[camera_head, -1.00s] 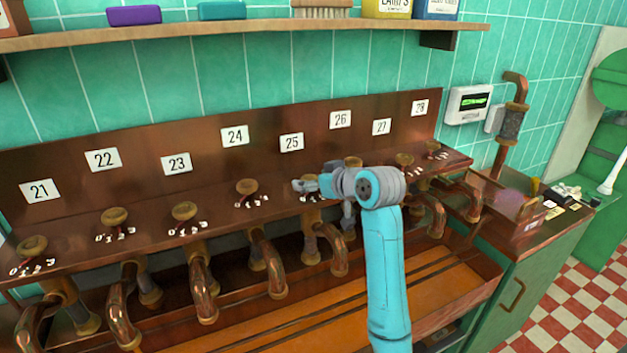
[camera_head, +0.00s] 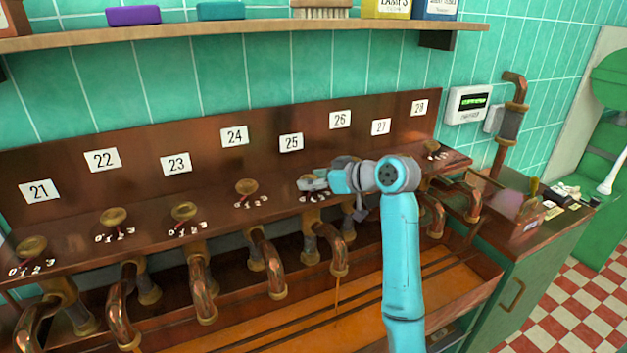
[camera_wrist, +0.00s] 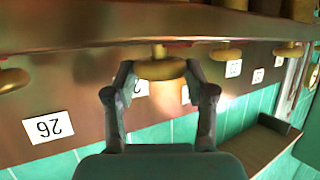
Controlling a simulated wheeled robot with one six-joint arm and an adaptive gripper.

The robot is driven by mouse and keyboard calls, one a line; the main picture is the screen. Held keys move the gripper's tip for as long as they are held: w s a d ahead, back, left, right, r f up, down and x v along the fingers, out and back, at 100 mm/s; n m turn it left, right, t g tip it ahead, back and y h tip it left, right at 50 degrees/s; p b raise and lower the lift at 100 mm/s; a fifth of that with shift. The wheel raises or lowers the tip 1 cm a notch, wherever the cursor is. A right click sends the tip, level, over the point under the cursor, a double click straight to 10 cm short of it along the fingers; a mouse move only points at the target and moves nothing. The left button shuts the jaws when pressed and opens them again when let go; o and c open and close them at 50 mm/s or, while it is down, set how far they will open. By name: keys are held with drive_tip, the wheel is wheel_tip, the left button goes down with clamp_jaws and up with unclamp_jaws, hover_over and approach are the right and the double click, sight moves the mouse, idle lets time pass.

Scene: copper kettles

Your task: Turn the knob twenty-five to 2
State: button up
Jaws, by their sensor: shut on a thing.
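The plate marked 25 (camera_head: 291,143) is on the copper back panel. Below it, my gripper (camera_head: 313,183) is at the knob position on the ledge and hides that knob in the head view. In the wrist view, my gripper (camera_wrist: 158,80) is shut on a round brass knob (camera_wrist: 160,69), one finger on each side. That view is upside down. The white dial digits (camera_head: 310,198) show only partly under the gripper, so the knob's setting cannot be read. A thin stream (camera_head: 337,294) falls from the curved copper spout (camera_head: 338,258) below.
Neighbouring knobs stand close by, such as the knob under 24 (camera_head: 247,187) and the one under 28 (camera_head: 432,146). My arm covers the knobs under 26 and 27. A wooden shelf (camera_head: 250,27) runs above. A wooden-bottomed trough (camera_head: 270,325) lies below the spouts.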

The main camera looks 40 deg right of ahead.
drive_tip(key=n+g+y, duration=0.1)
drive_tip(key=y, duration=0.1)
drive_tip(key=n+g+y, duration=0.1)
drive_tip(key=n, duration=0.1)
drive_tip(key=n+g+y, duration=0.1)
drive_tip(key=n+y, duration=0.1)
drive_tip(key=shift+w+d+y, duration=0.2)
drive_tip(key=shift+d+y, duration=0.1)
drive_tip(key=shift+d, duration=0.05)
drive_tip(key=shift+n, duration=0.3)
drive_tip(key=o, duration=1.2)
drive_tip(key=shift+c, duration=0.2)
drive_tip(key=v, duration=1.2)
drive_tip(key=shift+d+f, duration=0.1)
drive_tip(key=shift+d, duration=0.05)
